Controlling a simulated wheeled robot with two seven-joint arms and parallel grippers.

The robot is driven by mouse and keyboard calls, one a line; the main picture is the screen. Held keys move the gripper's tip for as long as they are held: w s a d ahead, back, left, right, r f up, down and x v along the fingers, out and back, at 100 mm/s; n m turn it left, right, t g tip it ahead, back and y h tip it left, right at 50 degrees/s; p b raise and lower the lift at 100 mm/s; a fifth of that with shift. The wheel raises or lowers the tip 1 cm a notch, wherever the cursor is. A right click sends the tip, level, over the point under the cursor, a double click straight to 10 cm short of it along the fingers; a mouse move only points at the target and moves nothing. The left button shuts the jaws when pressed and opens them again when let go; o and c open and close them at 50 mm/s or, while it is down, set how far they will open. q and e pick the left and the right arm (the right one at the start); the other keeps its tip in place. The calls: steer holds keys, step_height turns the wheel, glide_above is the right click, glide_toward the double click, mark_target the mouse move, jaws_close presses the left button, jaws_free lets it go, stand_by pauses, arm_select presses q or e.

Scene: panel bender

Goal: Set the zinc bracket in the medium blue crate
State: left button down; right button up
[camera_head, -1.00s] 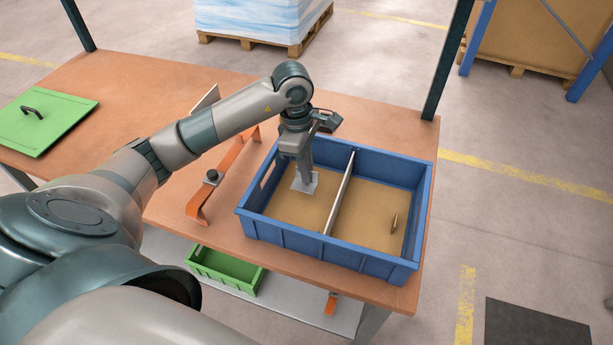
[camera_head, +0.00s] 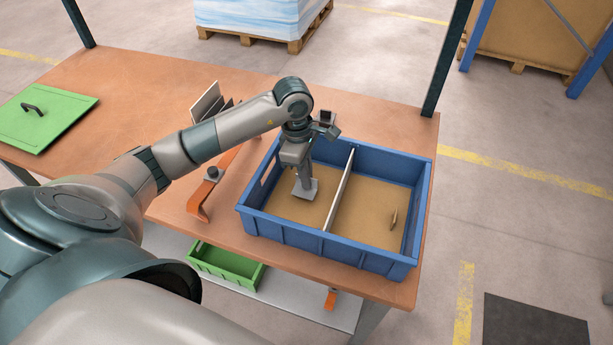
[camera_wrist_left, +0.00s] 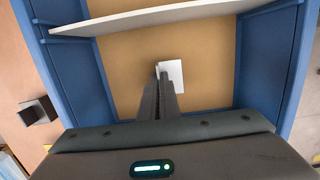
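The zinc bracket (camera_head: 306,190) is a small light grey metal piece in the left compartment of the blue crate (camera_head: 330,248). My left gripper (camera_head: 304,180) reaches down into that compartment, its fingers nearly together on the bracket. In the left wrist view the bracket (camera_wrist_left: 173,72) shows as a pale plate at the fingertips (camera_wrist_left: 168,80), with a raised part between them. I cannot tell whether it touches the crate floor. A thin light divider (camera_head: 339,193) splits the crate. My right gripper is not in view.
A small tan piece (camera_head: 393,217) stands in the right compartment. A green lid (camera_head: 42,118) is at far left; a green bin (camera_head: 226,263) sits below.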

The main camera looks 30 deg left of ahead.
arm_select(q)
steer(key=shift+f, duration=0.25)
steer(key=c, duration=2)
jaws_free()
steer(key=shift+r, duration=0.1)
steer(key=shift+r+p, duration=0.65)
steer(key=shift+r, duration=0.1)
steer(key=shift+s+a+r+b, duration=0.15)
steer(key=shift+r+b, duration=0.65)
steer(key=shift+r, duration=1.1)
steer(key=shift+a+r+b, duration=0.3)
steer(key=shift+r+b, duration=0.5)
steer(key=shift+r, duration=1.15)
steer(key=shift+s+a+r+b, duration=0.15)
steer(key=shift+r+b, duration=0.65)
steer(key=shift+r, duration=1.1)
steer(key=shift+w, duration=0.1)
